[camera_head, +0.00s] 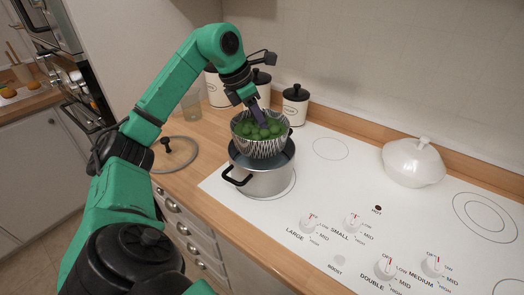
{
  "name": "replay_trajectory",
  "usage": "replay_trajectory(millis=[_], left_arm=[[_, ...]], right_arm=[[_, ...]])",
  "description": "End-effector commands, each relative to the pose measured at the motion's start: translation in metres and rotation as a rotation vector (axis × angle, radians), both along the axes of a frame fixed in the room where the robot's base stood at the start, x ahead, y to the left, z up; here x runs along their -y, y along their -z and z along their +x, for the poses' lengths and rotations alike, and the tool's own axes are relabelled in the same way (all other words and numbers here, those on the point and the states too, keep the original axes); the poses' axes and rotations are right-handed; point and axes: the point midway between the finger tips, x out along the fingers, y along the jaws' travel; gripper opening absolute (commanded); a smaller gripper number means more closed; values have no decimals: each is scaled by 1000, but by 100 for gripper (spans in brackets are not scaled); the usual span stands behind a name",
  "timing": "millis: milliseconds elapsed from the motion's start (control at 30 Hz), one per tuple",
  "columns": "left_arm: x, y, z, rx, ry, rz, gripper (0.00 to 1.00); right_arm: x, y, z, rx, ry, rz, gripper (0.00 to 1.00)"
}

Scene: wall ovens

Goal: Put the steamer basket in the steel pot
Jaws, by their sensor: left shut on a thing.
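The steamer basket (262,147) is a metal wire bowl filled with green vegetables. It is right above the steel pot (262,181) and looks roughly level; I cannot tell whether its bottom is inside the pot's rim. The pot stands on the white cooktop at its left end, with dark handles and bluish content inside. My left gripper (257,112) comes down from above and is shut on the basket at its far rim; the fingertips are partly hidden by the basket and vegetables. My right gripper is not in view.
A glass lid (175,154) lies on the wooden counter left of the pot. White canisters with black lids (295,104) stand behind the pot. A white lidded dish (413,162) stands on the cooktop's back right. Control knobs (308,223) line the front. The cooktop's middle is clear.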

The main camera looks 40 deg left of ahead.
Motion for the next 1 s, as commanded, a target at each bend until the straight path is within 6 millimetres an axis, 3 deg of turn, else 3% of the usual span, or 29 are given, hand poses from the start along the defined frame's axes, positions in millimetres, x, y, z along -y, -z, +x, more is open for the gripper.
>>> replay_trajectory(millis=[33, 200, 533, 933, 967, 1000], left_arm=[[1, 24, -1, -5, 2, -1, 0], [1, 65, 0, -1, 3, -3, 0], [2, 110, 0, 0, 2, -5, 0], [1, 121, 0, 2, 1, 0, 0], [1, 121, 0, 0, 1, 0, 37], [1, 120, 0, 1, 1, 0, 52]], right_arm=[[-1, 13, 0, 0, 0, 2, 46], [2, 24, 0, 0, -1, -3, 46], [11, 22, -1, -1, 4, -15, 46], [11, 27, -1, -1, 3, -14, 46], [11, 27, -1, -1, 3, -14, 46], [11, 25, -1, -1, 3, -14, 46]])
